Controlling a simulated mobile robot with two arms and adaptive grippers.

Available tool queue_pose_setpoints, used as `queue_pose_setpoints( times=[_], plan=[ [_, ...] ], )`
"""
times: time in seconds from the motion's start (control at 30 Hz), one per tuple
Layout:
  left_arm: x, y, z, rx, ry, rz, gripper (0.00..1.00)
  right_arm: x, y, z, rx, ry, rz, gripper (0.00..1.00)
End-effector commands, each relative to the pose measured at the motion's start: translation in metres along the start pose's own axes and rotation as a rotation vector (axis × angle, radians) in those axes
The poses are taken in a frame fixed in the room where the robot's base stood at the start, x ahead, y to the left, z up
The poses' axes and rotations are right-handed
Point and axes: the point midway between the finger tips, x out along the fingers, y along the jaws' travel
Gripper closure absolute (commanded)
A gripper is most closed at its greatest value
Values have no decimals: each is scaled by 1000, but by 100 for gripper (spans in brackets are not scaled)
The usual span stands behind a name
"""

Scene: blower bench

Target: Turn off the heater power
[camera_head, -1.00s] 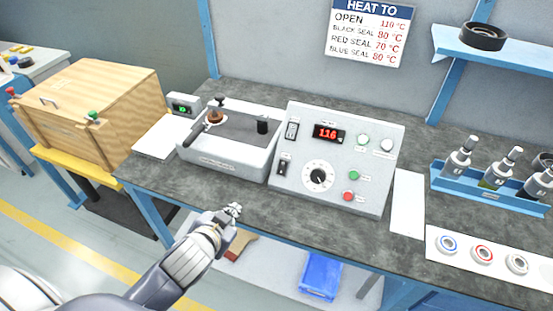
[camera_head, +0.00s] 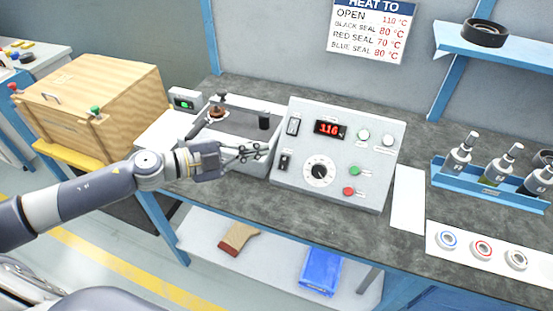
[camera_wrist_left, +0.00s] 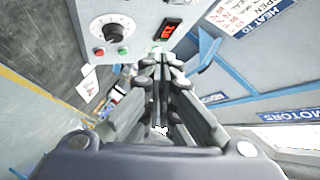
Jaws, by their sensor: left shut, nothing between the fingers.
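The heater control panel (camera_head: 335,195) stands on the bench, with a red display (camera_head: 329,130) that reads about 116. It carries a round dial (camera_head: 319,171), an upper-left rocker switch (camera_head: 292,126), a lower-left switch (camera_head: 284,162), a green button (camera_head: 354,170) and a red button (camera_head: 349,191). My left gripper (camera_head: 262,150) is shut and empty, just left of the panel near the lower-left switch; I cannot tell if it touches. In the left wrist view the fingers (camera_wrist_left: 165,65) are together, with the dial (camera_wrist_left: 112,32) beyond them. My right gripper is not in view.
The heater box (camera_head: 262,105) left of the panel is partly hidden by my left arm. A wooden crate (camera_head: 110,85) stands farther left. A blue bottle rack (camera_head: 480,191) and a white card of rings (camera_head: 470,260) lie right. A blue shelf (camera_head: 515,50) overhangs there.

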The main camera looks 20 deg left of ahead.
Motion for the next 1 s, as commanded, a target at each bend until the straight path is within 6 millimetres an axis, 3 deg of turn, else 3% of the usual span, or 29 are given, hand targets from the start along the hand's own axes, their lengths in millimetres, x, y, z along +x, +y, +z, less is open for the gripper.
queue_pose_setpoints(
  times=[0.2, 0.4, 0.77, 1.0],
  plan=[
    [-30, 10, 19, 100, 4, 226, 100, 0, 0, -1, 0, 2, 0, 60],
    [-43, 14, 27, 118, -5, 298, 100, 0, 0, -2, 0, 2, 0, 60],
    [-41, 15, 26, 116, -3, 299, 100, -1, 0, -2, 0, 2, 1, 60],
    [-20, 18, 24, 115, 1, 294, 100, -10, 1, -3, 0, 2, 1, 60]
  ],
)
